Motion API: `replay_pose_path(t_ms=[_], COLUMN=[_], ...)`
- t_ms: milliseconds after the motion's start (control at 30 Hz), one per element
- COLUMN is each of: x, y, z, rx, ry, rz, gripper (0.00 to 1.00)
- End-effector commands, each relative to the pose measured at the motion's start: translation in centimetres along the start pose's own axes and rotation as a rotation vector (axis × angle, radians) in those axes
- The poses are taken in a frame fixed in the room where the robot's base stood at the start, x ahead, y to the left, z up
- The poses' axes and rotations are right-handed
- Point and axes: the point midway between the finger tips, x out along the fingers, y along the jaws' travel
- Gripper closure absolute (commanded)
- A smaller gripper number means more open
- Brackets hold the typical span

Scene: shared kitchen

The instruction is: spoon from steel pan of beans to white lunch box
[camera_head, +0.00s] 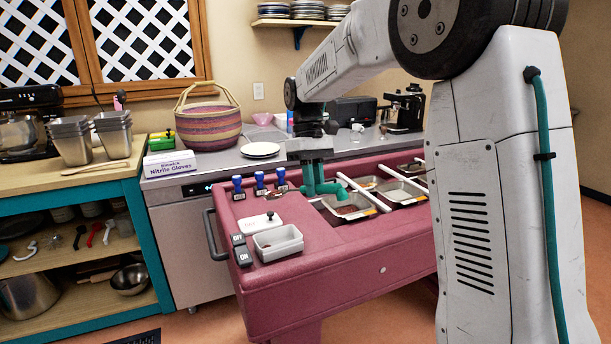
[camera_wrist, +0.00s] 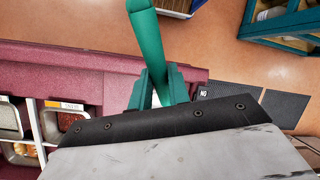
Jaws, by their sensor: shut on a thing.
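My gripper (camera_head: 318,186) has teal fingers and hangs over the pink counter, just left of and above the nearest steel pan (camera_head: 352,217). That pan holds dark red contents that look like beans. In the wrist view the fingers (camera_wrist: 155,90) are shut on a thick teal handle, which I take to be the spoon (camera_wrist: 147,38). The white lunch box (camera_head: 280,252) stands open at the counter's front left, and looks empty. A white lid (camera_head: 259,224) with a dark knob lies behind it.
More steel pans (camera_head: 404,196) sit in the counter to the right, divided by pale bars. ON and OFF blocks (camera_head: 243,257) are beside the lunch box. A woven basket (camera_head: 208,125) and plates (camera_head: 260,150) stand behind.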

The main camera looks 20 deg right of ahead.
Motion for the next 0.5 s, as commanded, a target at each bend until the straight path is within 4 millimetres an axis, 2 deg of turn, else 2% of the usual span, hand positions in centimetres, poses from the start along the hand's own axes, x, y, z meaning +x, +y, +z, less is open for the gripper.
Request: replay_pose_path(t_ms=[267, 500], x=[1.1, 3.3], y=[0.5, 0.8], z=[-0.2, -1.0], rx=[0.004, 0.003], ry=[-0.001, -0.001], rz=[-0.003, -0.002], gripper=[1.00, 1.00])
